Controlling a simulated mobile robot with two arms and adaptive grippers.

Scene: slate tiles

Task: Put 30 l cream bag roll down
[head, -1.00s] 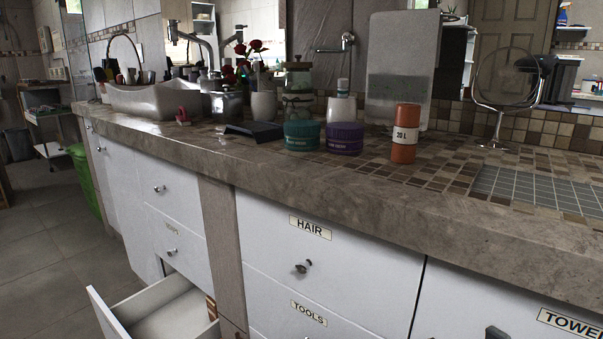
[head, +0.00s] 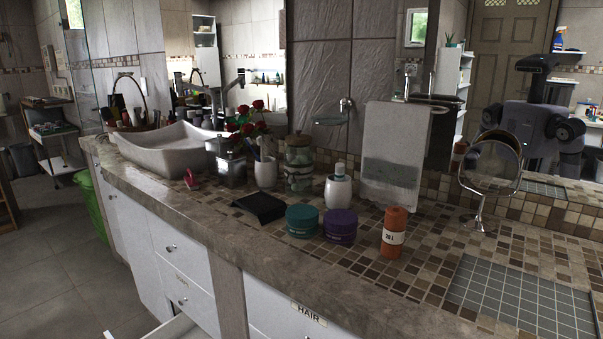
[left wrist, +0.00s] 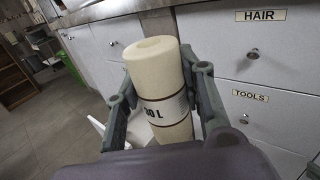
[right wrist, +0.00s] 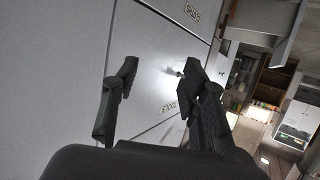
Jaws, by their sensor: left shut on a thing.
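The cream bag roll (left wrist: 158,95) is in the left wrist view, with a label band reading 30 L. My left gripper (left wrist: 158,100) is shut on it, one finger on each side, and the roll's open end points up and away. Behind it are the white drawer fronts below the counter. My right gripper (right wrist: 160,95) shows in the right wrist view with its fingers apart and nothing between them, in front of white drawer fronts. Neither gripper shows in the head view. The tiled counter (head: 345,283) runs across the head view.
On the counter stand an orange 20 L roll (head: 393,232), a purple tub (head: 340,226), a teal tub (head: 302,221), a black tray (head: 259,207) and a round mirror (head: 490,170). A grey grid mat (head: 520,300) lies at right. A drawer (head: 175,328) stands open below.

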